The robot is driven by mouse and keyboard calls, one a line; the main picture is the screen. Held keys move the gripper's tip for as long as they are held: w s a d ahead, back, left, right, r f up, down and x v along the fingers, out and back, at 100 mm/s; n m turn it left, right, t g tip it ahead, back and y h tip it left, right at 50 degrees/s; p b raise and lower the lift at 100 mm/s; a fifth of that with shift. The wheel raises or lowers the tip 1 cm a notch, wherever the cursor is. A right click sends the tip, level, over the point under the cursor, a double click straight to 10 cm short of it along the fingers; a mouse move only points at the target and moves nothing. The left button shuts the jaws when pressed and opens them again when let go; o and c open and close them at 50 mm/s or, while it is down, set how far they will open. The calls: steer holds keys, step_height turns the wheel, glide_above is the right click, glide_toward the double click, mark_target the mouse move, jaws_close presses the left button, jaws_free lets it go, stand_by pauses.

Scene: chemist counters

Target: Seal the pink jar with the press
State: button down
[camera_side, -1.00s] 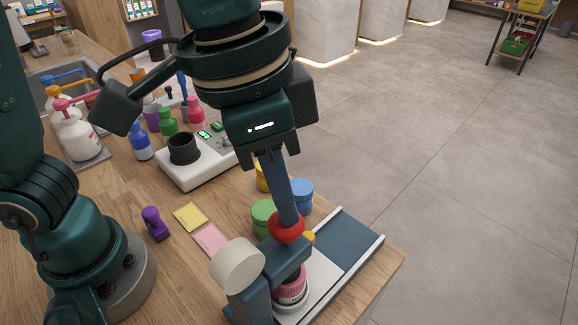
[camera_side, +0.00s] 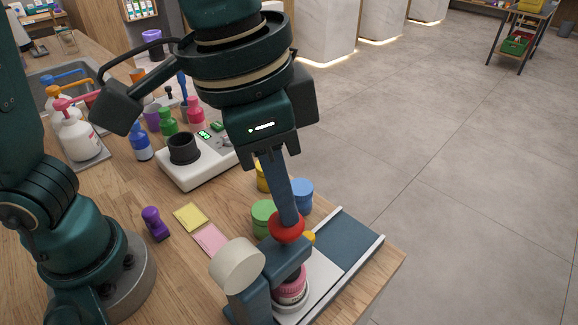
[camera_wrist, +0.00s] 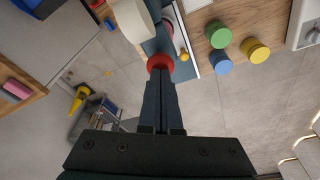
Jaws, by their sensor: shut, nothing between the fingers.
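The press (camera_side: 250,283) stands at the front right of the counter, with a cream round knob and a red ball handle (camera_side: 286,228) on it. The pink jar (camera_side: 291,287) sits under the press head on its light base plate, partly hidden by the press. My gripper (camera_side: 290,212) is shut and empty, pointing down with its fingertips at the red ball, apparently touching it. In the wrist view the shut fingers (camera_wrist: 160,75) end at the red ball (camera_wrist: 160,63). The jar is mostly hidden there behind the press.
Green (camera_side: 264,218), blue (camera_side: 300,194) and yellow (camera_side: 263,177) jars stand close behind the press. A yellow knob (camera_side: 309,237) is on the press tray. A white device (camera_side: 196,170), bottles and a purple stamp (camera_side: 155,223) are further left. The counter's edge is at right.

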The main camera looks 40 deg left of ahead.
steer(key=shift+r, duration=3.3)
steer(key=shift+w+a, duration=0.15)
steer(key=a+n+t, duration=0.1)
steer(key=a+n, duration=0.3)
steer(key=a, duration=0.6)
steer(key=s+a+f+n+t+y, duration=0.1)
steer(key=s+a+f+n+t, duration=0.1)
steer(key=a+f, duration=0.4)
step_height(320, 180, down, 4)
steer(key=shift+s+a+t, duration=0.3)
steer(key=shift+s, duration=0.1)
